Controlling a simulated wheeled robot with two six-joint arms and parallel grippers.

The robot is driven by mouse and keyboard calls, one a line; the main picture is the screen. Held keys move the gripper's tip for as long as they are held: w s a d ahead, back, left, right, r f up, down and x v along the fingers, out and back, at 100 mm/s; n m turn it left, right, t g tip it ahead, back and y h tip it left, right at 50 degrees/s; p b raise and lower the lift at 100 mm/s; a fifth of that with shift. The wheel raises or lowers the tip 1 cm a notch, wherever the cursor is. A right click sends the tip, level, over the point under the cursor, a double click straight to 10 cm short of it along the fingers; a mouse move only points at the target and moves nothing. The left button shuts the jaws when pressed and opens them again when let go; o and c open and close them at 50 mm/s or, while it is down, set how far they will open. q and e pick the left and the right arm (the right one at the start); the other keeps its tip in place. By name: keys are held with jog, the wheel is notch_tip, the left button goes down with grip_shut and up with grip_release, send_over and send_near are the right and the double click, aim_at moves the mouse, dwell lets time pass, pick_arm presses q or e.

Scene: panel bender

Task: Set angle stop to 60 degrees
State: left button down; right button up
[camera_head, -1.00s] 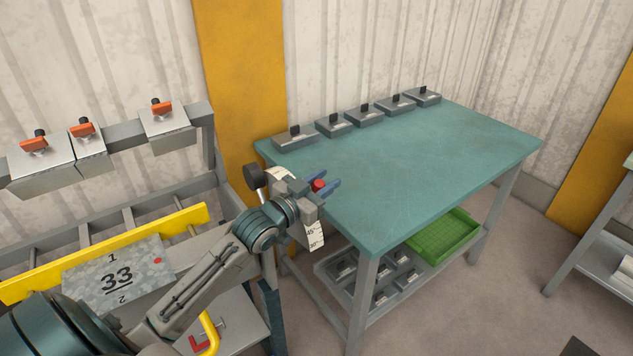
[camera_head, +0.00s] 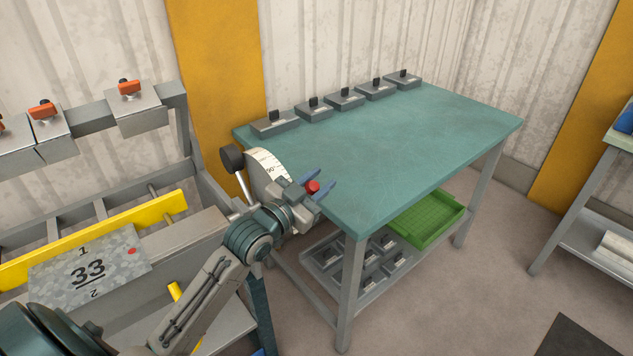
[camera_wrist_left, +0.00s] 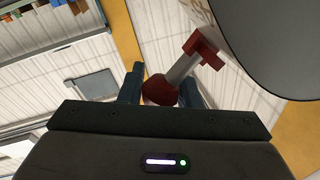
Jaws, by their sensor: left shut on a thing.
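The angle stop is a pale scale dial (camera_head: 266,168) at the bender's right end, with degree marks, one looking like 90. My left gripper (camera_head: 318,187) is at the dial's right side, its blue fingers shut on a red knob (camera_head: 313,187). In the left wrist view the red knob (camera_wrist_left: 160,90) sits between the fingers, on a grey stem with a red bracket (camera_wrist_left: 203,50) at its far end. A large grey disc (camera_wrist_left: 285,45) is beside it. The gripper and arm hide the lower dial, so the set angle is unreadable. My right gripper is out of view.
A black ball lever (camera_head: 232,158) stands left of the dial. The green-topped table (camera_head: 400,150) is close on the right, with several grey blocks along its back edge. A green crate (camera_head: 428,217) is on its lower shelf. The bender's yellow bar (camera_head: 90,240) is at left.

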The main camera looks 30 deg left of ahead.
pick_arm(q)
jog(key=c, duration=1.4)
grip_release()
jog(key=o, duration=0.3)
jog(key=shift+w+d+f, duration=0.1)
jog(key=shift+w, duration=0.05)
jog(key=shift+o, duration=0.2)
jog(key=r+v, duration=0.1)
jog(key=v, duration=0.9)
jog(key=shift+s+f+p, duration=0.3)
jog(key=shift+s+f, duration=0.1)
jog(key=shift+f, duration=0.1)
